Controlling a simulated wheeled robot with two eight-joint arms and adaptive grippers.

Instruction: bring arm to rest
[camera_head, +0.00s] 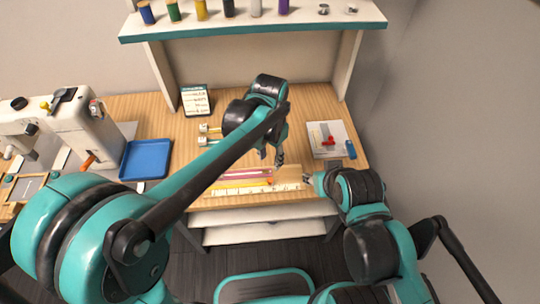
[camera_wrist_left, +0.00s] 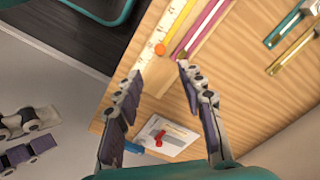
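My left gripper (camera_head: 279,158) hangs over the worktable, at the end of the arm that reaches across from the left. In the left wrist view its two fingers (camera_wrist_left: 159,70) stand apart with nothing between them, so it is open and empty. My right gripper (camera_head: 309,180) is near the table's front edge, close to the right end of the ruler. Its two fingers also show at the left edge of the left wrist view (camera_wrist_left: 28,138); they look apart and empty. No object is held by either gripper.
The wooden table (camera_head: 320,97) bears a ruler (camera_head: 285,187), a pink strip (camera_head: 245,175), a white card with a red item (camera_head: 322,150), a blue tray (camera_head: 146,159) and a sewing machine (camera_head: 75,125). A spool shelf (camera_head: 255,33) overhangs the back. A grey wall stands right.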

